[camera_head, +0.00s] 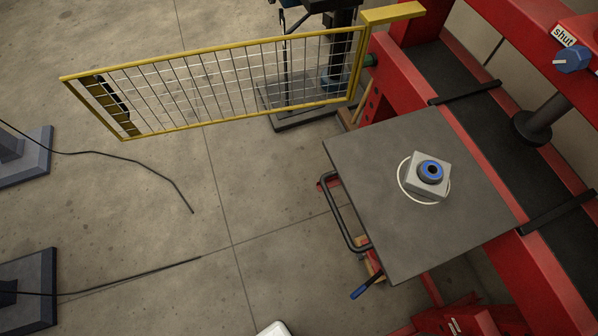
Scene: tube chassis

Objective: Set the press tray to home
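A flat dark grey plate (370,160), which looks like the press tray, sits in front of the red press frame (550,275) at the right, its right side close to or over the frame. On it a light grey block (413,184) with a blue-rimmed round part (431,171) on top overlaps a white ring marking (402,190), set toward its upper right. A black bar handle (343,218) shows at the plate's left side, and a blue-gripped lever (361,289) below it.
A yellow mesh gate (215,88) stands open across the upper left. A blue knob (573,59) is beside a "shut" label (564,36). Dark cables (150,165) and grey bases (25,285) lie at left. The concrete floor between is clear.

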